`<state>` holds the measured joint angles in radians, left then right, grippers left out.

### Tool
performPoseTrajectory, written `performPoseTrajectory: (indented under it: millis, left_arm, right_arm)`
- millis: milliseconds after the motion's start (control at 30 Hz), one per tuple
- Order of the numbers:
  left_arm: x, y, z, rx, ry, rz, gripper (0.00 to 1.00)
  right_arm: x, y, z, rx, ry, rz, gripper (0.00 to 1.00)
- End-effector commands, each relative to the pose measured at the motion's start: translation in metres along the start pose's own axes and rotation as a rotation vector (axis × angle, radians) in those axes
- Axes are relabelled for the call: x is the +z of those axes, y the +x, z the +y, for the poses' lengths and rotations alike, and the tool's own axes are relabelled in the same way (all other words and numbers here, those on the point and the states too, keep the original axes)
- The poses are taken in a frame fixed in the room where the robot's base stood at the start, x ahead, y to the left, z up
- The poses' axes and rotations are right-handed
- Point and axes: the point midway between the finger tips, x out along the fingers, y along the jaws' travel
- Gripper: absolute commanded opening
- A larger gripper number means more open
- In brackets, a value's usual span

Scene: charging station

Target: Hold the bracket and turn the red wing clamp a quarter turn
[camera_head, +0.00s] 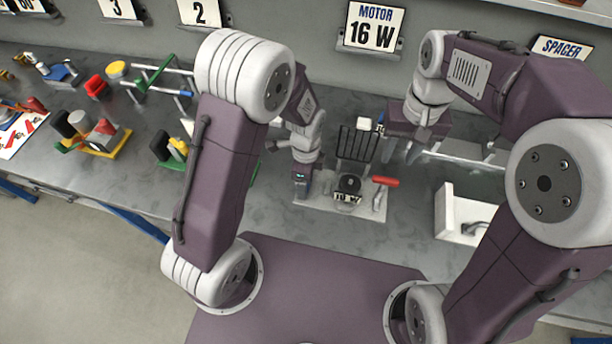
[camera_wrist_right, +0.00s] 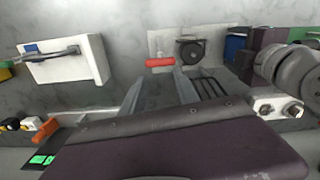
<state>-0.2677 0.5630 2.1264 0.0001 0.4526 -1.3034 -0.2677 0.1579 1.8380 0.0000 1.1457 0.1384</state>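The red wing clamp (camera_head: 385,181) sits at the right side of a pale base plate (camera_head: 312,201) on the grey bench; its red bar also shows in the right wrist view (camera_wrist_right: 160,62). A round black part (camera_head: 349,184) stands on the plate beside it. I cannot tell for sure which part is the bracket. My right gripper (camera_head: 401,154) is open and empty, behind and above the clamp; its two spread fingers show in the wrist view (camera_wrist_right: 157,85), with the red bar beyond them. My left gripper (camera_head: 300,187) points down at the plate's left edge; its fingers are hidden.
A black wire rack (camera_head: 358,143) stands just behind the plate. A white box-like holder (camera_head: 444,212) with a grey metal part is to the right. Several coloured fixtures, such as a yellow-based one (camera_head: 100,138), fill the left bench. Bare bench lies in front of the plate.

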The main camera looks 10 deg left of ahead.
Motion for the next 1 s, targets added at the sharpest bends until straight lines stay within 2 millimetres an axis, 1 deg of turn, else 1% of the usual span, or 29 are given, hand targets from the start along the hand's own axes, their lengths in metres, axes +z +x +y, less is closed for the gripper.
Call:
performPoseTrajectory:
  millis: [33, 67, 100, 167, 200, 233, 267, 300, 400, 533, 633, 767, 900, 1000]
  left_arm:
    - [0.0, 0.0, 0.0, 0.0, 0.0, 0.0, 0.58]
    - [0.0, 0.0, 0.0, 0.0, 0.0, 0.0, 0.5]
    - [0.0, 0.0, 0.0, 0.0, 0.0, 0.0, 0.39]
    - [0.0, 0.0, 0.0, 0.0, 0.0, 0.0, 0.22]
    - [0.0, 0.0, 0.0, 0.0, 0.0, 0.0, 0.11]
    - [0.0, 0.0, 0.0, 0.0, 0.0, 0.0, 0.07]
    - [0.0, 0.0, 0.0, 0.0, 0.0, 0.0, 0.07]
    - [0.0, -0.001, 0.0, 0.0, 0.0, 0.0, 0.07]
    - [0.0, 0.0, 0.0, -0.001, 0.0, 0.0, 0.07]
    - [0.0, -0.001, 0.0, -0.001, 0.0, 0.0, 0.07]
    - [0.0, -0.001, 0.0, -0.001, 0.0, 0.0, 0.07]
    - [0.0, -0.001, -0.001, -0.001, 0.0, 0.0, 0.07]
    - [0.0, -0.001, -0.001, -0.002, 0.0, 0.001, 0.07]
    - [0.0, -0.001, -0.001, -0.002, -0.001, 0.001, 0.07]
  right_arm:
    - [0.0, 0.0, 0.0, 0.0, 0.0, 0.0, 0.36]
    - [0.0, 0.0, 0.0, 0.0, 0.0, 0.0, 0.36]
    - [0.0, 0.0, 0.0, 0.0, 0.0, 0.0, 0.36]
    - [0.0, 0.0, 0.0, 0.0, 0.0, 0.0, 0.36]
    - [0.0, 0.0, 0.0, 0.0, 0.0, 0.0, 0.36]
    - [0.0, 0.0, 0.0, 0.0, 0.0, 0.0, 0.39]
    - [0.0, -0.001, 0.0, 0.0, 0.006, 0.001, 0.47]
    - [-0.001, -0.008, 0.0, -0.001, 0.035, 0.005, 0.59]
    - [-0.001, -0.023, 0.0, -0.001, 0.117, 0.004, 0.84]
    - [0.0, -0.024, 0.0, 0.0, 0.131, -0.001, 0.84]
    - [0.001, -0.013, 0.0, 0.001, 0.131, -0.003, 0.84]
    - [0.001, 0.016, 0.0, 0.001, 0.13, -0.007, 0.84]
    - [0.002, 0.051, 0.0, 0.001, 0.13, -0.007, 0.84]
    - [0.001, 0.071, 0.0, 0.001, 0.13, -0.006, 0.84]
